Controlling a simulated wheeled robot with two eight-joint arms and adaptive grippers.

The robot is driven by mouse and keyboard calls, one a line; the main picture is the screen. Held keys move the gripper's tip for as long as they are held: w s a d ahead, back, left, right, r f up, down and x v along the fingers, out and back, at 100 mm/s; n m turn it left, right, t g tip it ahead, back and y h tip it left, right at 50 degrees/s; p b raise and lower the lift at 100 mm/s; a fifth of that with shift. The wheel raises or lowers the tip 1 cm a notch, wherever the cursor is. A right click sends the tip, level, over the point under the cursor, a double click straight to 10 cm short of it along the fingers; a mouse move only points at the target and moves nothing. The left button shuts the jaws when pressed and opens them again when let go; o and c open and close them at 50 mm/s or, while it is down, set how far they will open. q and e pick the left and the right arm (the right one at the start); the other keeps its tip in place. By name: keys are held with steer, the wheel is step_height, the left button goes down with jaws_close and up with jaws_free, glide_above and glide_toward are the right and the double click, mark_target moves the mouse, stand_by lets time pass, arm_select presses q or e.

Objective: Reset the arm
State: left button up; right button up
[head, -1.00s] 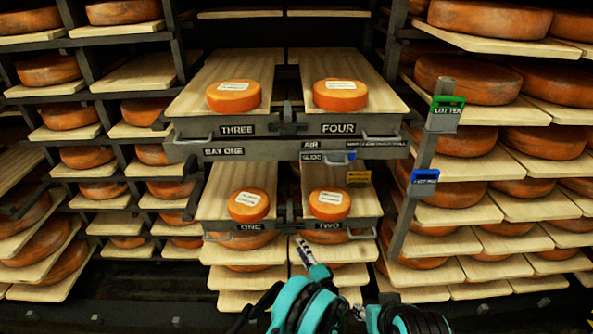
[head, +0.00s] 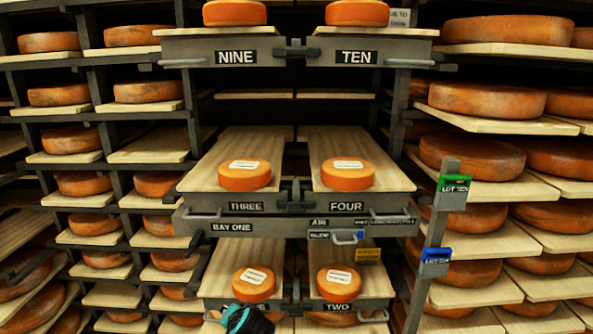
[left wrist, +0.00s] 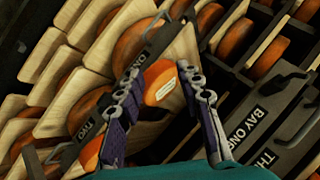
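My left gripper (left wrist: 165,72) shows in the left wrist view with its two purple-and-grey fingers spread apart, open and empty. An orange cheese wheel with a white label (left wrist: 162,88) shows between the fingers, apparently beyond them on its board. My right gripper is in neither current view.
Labelled cheeses sit on boards ONE (head: 253,281), TWO (head: 335,281), THREE (head: 245,176) and FOUR (head: 347,175). Trays NINE and TEN (head: 370,52) jut out above. Side racks hold several larger wheels (head: 487,98). An upright post (head: 428,255) carries green and blue tags at right.

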arm_select(q)
steer(key=s+a+n+g+h, duration=0.1)
steer(key=s+n+h, duration=0.3)
steer(key=s, duration=1.7)
steer(key=shift+s+a+f+n, duration=0.15)
steer(key=shift+s+a+n, duration=0.1)
steer(key=shift+s+n, duration=0.25)
